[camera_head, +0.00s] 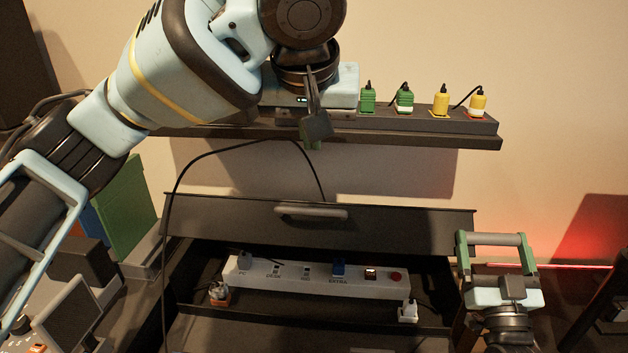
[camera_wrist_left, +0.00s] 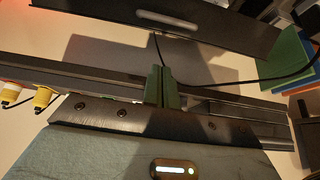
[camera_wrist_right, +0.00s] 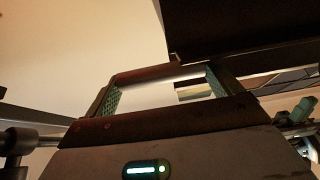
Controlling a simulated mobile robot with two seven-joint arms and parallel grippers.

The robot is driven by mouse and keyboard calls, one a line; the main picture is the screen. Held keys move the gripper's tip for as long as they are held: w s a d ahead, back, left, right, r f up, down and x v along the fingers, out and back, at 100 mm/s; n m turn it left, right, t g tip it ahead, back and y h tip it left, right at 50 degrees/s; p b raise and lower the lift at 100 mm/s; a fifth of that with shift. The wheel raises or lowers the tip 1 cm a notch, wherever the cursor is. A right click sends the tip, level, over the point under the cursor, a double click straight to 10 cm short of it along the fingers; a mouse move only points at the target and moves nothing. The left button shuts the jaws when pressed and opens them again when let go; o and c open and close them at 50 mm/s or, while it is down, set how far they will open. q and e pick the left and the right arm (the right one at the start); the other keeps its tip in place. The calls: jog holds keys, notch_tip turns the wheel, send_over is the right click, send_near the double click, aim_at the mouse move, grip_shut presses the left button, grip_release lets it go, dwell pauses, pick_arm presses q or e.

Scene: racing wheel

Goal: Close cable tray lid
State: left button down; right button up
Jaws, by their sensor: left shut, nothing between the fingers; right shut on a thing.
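The cable tray lid (camera_head: 390,227) is a dark panel with a pale handle (camera_head: 310,212). It stands raised behind the tray opening, and its handle also shows in the left wrist view (camera_wrist_left: 167,19). In the open tray lies a white power strip (camera_head: 315,279). My left gripper (camera_head: 312,140) is shut and empty above the lid, in front of the shelf; its closed green fingers show in the left wrist view (camera_wrist_left: 162,88). My right gripper (camera_head: 497,247) is right of the lid, its green fingers wide apart on a grey bar (camera_head: 497,239). Neither gripper visibly touches the lid.
A wall shelf (camera_head: 400,130) holds green plugs (camera_head: 368,98) and yellow plugs (camera_head: 441,100). A black cable (camera_head: 178,190) hangs from the shelf area into the tray. A green panel (camera_head: 125,205) stands at the left. The space directly before the lid looks clear.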

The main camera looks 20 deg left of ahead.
pick_arm(q)
send_over(314, 212)
jog(key=f, duration=0.9)
jog(key=shift+w+a, duration=0.1)
jog(key=shift+w, duration=0.25)
jog(key=shift+s+f, duration=0.2)
jog(key=shift+f, duration=0.35)
jog(key=shift+s+f, duration=0.15)
jog(key=shift+f, duration=0.4)
jog(key=shift+s+d+f, duration=0.15)
jog(key=shift+d+f, duration=0.05)
jog(key=shift+f, duration=0.45)
pick_arm(e)
jog(key=shift+f, duration=0.2)
pick_arm(q)
jog(key=shift+s+d+f+t, duration=0.2)
jog(key=shift+s+f+t, duration=0.1)
jog(key=shift+s+f, duration=0.3)
pick_arm(e)
jog(key=o, duration=1.1)
jog(key=shift+r, duration=0.1)
